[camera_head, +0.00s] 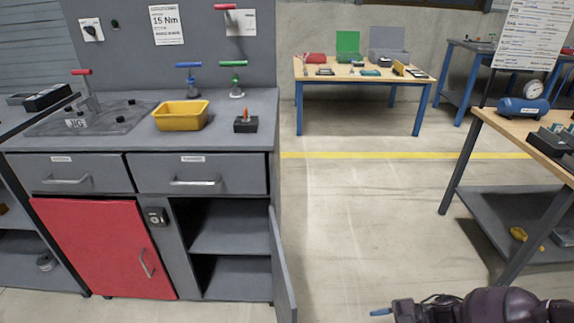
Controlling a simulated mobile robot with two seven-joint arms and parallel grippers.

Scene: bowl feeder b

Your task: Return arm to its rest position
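My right arm comes in along the bottom right edge. The end of my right gripper (383,312) shows as a small blue tip pointing left, over the bare floor. Only one finger shape can be made out, so whether it is open or shut is unclear. Nothing is visible in it. My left gripper and arm are not in view.
A grey workbench (262,103) with a yellow bin (181,115) stands at left. Its cabinet door (281,270) stands open into the floor space. A wooden-topped table (500,124) is at right, another (345,75) at the back. The middle floor is clear.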

